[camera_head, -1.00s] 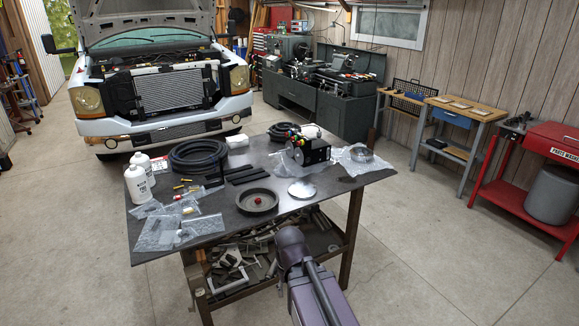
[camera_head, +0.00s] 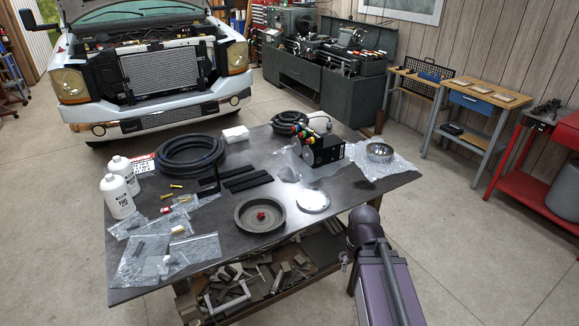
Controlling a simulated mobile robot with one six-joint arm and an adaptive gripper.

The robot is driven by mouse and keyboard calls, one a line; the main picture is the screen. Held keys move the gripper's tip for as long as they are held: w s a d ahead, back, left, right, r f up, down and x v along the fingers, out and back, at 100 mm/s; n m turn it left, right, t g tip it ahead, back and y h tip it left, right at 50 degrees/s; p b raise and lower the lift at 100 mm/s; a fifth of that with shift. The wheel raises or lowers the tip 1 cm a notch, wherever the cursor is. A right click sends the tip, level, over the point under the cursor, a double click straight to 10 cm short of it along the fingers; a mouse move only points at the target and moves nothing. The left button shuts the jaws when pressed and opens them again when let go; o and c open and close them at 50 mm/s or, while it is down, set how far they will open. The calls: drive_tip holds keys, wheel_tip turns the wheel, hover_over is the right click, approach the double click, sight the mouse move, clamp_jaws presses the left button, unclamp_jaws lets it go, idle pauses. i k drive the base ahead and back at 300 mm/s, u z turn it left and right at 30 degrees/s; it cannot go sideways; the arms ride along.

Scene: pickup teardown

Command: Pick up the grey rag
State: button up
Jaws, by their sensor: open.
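I cannot pick out the grey rag for certain. A small dark grey patch (camera_head: 364,184) lies flat near the right side of the dark workbench top (camera_head: 330,205), just in front of the clear bubble wrap; it may be cloth. A folded white stack (camera_head: 235,134) lies at the back of the bench. My purple arm link shows at the lower right, in front of the bench. My gripper is out of view.
The bench holds black hose coils (camera_head: 190,156), white bottles (camera_head: 118,196), plastic bags (camera_head: 150,262), a round pan (camera_head: 260,217), a metal disc (camera_head: 313,200) and a black pump-like unit (camera_head: 322,150). Metal parts fill the lower shelf. Open floor lies to the right.

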sight(287, 172)
drive_tip(key=u, duration=0.1)
drive_tip(key=i, duration=0.95)
drive_tip(key=u, duration=0.3)
